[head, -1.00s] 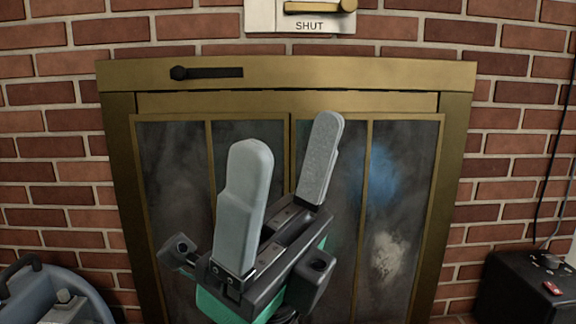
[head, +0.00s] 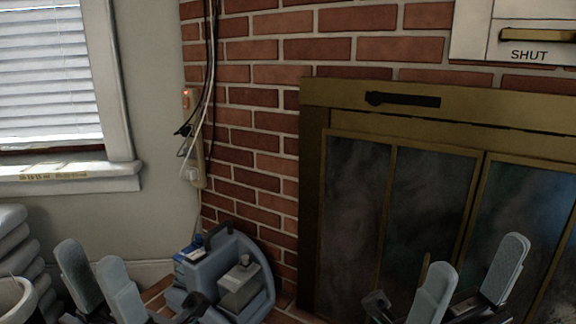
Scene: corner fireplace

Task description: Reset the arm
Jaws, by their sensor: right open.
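My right gripper (head: 479,255) is at the lower right of the head view, in front of the fireplace's glass doors (head: 430,205). Its two grey fingers stand apart, with nothing between them. My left gripper (head: 90,254) is at the lower left, below the window. The lower parts of both arms are cut off by the picture's bottom edge.
A blue-grey caddy (head: 262,285) with bottles stands on the floor by the brick wall (head: 250,150), between my grippers. Grey stacked folds (head: 15,250) and a pale round rim (head: 15,300) are at the left edge. Cables (head: 207,100) hang by an outlet strip.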

